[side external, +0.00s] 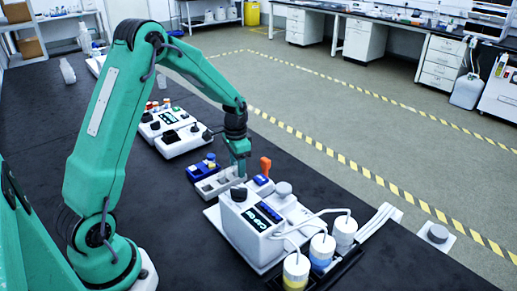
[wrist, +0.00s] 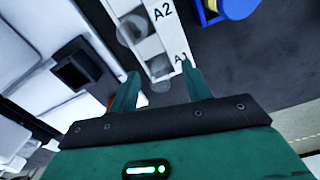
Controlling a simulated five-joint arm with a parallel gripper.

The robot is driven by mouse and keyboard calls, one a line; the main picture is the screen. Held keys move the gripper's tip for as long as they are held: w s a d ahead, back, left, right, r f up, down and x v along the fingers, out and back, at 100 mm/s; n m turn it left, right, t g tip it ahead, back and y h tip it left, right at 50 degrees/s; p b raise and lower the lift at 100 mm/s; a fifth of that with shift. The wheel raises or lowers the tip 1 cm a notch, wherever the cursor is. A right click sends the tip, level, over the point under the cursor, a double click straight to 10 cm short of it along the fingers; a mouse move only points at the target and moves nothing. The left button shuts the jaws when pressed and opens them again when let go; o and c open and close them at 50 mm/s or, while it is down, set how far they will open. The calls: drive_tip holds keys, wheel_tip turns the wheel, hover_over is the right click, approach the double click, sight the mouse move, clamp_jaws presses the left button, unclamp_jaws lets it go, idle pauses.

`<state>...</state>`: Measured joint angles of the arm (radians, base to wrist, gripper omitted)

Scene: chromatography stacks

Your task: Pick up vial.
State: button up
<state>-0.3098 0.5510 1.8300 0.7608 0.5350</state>
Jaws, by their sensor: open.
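A white rack (wrist: 152,45) with cells marked A1 and A2 shows in the wrist view, and a pale rack (side external: 207,187) stands under my gripper in the side external view. A clear vial-like thing (wrist: 131,29) is at A2. Another clear round thing (wrist: 160,84) shows by A1, between my fingers; I cannot tell for sure that it is a vial. My gripper (wrist: 160,78) is open, its two green fingers on either side of the rack's A1 end. In the side external view my gripper (side external: 240,172) points down over the rack, whose far end it partly hides.
A white instrument (side external: 247,222) with knobs stands close in front of the rack. Tubes run from it to capped bottles (side external: 322,250). A blue holder (side external: 197,172) is beside the rack, and an orange item (side external: 265,166) behind. Another instrument (side external: 178,140) stands farther back.

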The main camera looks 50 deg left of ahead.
drive_tip(key=c, duration=1.1)
drive_tip(key=shift+o, duration=0.2)
drive_tip(key=shift+r, duration=0.15)
drive_tip(key=shift+r, duration=0.55)
drive_tip(key=r, duration=0.3)
drive_tip(key=shift+d+r, duration=0.1)
drive_tip(key=shift+d, duration=0.2)
drive_tip(key=s+d+r, duration=0.2)
drive_tip(key=d+r, duration=0.4)
drive_tip(key=d, duration=0.4)
drive_tip(key=shift+s+d+r, duration=0.25)
drive_tip(key=shift+s+d, duration=0.05)
drive_tip(key=shift+d, duration=0.1)
drive_tip(key=shift+s+a+f, duration=0.1)
drive_tip(key=shift+s+a+f, duration=0.6)
drive_tip(key=shift+s+f, duration=0.2)
drive_tip(key=shift+s, duration=0.1)
